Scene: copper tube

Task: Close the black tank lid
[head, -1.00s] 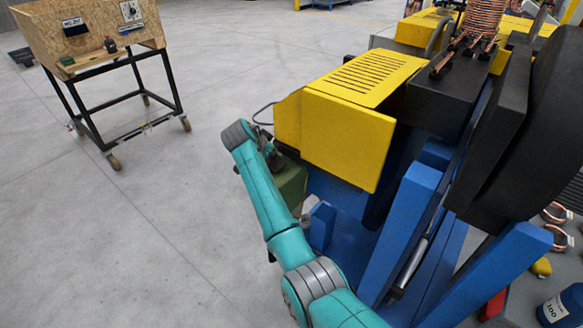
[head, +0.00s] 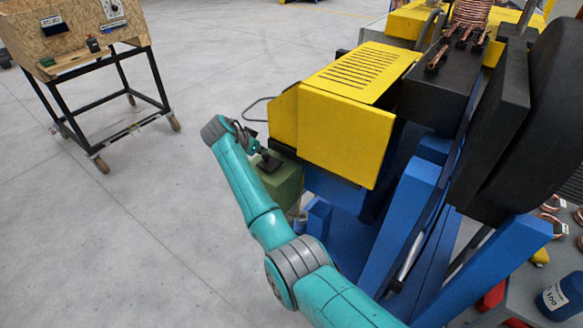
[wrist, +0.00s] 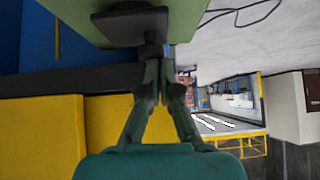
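The green tank (head: 286,186) stands beside the yellow machine housing in the head view. Its black lid (head: 268,164) shows as a small dark plate at the top of the tank. In the wrist view the lid (wrist: 128,24) is a dark square plate in front of the green tank wall (wrist: 72,14), with a short stub at its lower edge. My gripper (wrist: 162,82) has its fingertips together, with nothing seen between them, right by that stub. Whether they touch it I cannot tell. In the head view my gripper (head: 258,149) is partly hidden by the wrist.
The yellow housing (head: 345,130) and blue machine frame (head: 405,215) stand close to the right of the tank. A wooden box on a wheeled black stand (head: 105,75) is at the upper left. The grey floor (head: 100,250) left of my arm is clear.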

